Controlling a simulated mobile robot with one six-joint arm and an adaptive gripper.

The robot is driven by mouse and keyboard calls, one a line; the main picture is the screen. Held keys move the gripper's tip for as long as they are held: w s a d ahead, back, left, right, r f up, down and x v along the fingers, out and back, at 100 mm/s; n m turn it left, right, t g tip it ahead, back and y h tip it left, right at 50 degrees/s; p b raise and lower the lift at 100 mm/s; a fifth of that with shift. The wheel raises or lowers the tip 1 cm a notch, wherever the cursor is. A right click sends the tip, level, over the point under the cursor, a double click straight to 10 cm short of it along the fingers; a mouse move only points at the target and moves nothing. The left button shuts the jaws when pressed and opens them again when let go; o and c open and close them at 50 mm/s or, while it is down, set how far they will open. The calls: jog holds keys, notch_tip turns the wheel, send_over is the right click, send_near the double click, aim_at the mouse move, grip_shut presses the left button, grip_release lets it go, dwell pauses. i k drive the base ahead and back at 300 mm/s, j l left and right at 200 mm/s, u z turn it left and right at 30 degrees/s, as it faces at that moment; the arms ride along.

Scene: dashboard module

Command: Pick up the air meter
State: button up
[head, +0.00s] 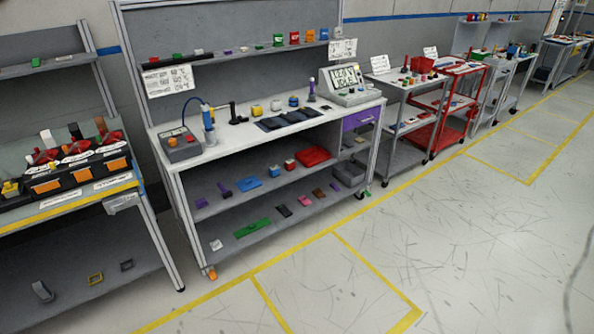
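No thing in the head view is clearly readable as the air meter. A grey box device with an orange-red mark (180,143) stands on the left end of the white-topped workbench. A blue hose curves up from beside it to an upright blue and white handheld tool (208,122). This may be the air meter, but I cannot tell for sure. A second, larger grey device with a display (346,84) stands at the right end of the same bench. My gripper is not in view.
The workbench (262,133) has dark trays (290,119) and small parts on top, with loaded shelves below. A dashboard-parts rack (70,175) stands to the left. Grey and red carts (452,90) stand to the right. The floor (440,230) in front is clear, with yellow lines.

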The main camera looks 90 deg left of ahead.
aim_at(273, 171)
jog(key=u, duration=3.1)
jog(key=i+l, duration=0.2)
jog(key=i, duration=0.15)
jog(key=i+l+u, duration=0.1)
jog(key=i+l, duration=0.15)
jog(key=i, duration=0.1)
